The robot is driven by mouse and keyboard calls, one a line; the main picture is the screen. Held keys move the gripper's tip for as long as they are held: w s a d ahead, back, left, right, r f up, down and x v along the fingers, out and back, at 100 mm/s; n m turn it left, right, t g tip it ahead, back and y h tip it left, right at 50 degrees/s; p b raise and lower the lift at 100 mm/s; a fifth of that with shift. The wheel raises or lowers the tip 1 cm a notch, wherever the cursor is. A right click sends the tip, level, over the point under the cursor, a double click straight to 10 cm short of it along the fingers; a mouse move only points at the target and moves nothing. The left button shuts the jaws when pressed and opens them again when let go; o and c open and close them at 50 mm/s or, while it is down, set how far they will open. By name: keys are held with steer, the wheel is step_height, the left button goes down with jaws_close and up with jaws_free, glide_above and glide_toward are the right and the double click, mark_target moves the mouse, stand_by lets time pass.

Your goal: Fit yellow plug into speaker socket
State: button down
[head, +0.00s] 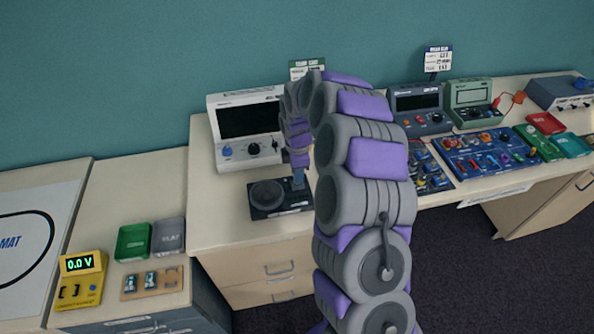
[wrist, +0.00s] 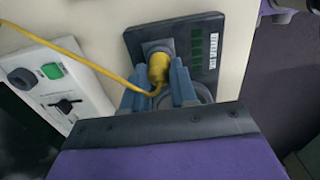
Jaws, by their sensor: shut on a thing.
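The speaker (head: 266,194) is a flat dark box with a round cone, lying on the wooden bench. In the wrist view the speaker (wrist: 207,30) shows a grey square socket block (wrist: 150,45) and a green strip. My gripper (wrist: 160,86) is shut on the yellow plug (wrist: 158,68), whose yellow cable (wrist: 75,57) runs off to the left. The plug's front end is at the socket block; I cannot tell how deep it sits. In the head view my gripper (head: 298,180) is at the speaker's right rear, and the plug cannot be made out.
A white instrument (head: 245,128) with a dark screen stands close behind the speaker; its panel (wrist: 62,88) is left in the wrist view. Circuit boards (head: 485,150) and more instruments (head: 418,108) fill the right. A yellow meter (head: 82,280) stands on the lower left table.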

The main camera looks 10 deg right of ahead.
steer(key=shift+f, duration=0.15)
steer(key=c, duration=0.8)
jaws_free()
steer(key=shift+o, duration=0.2)
steer(key=o, duration=0.4)
steer(key=shift+r+p, duration=1.75)
steer(key=shift+r, duration=2.25)
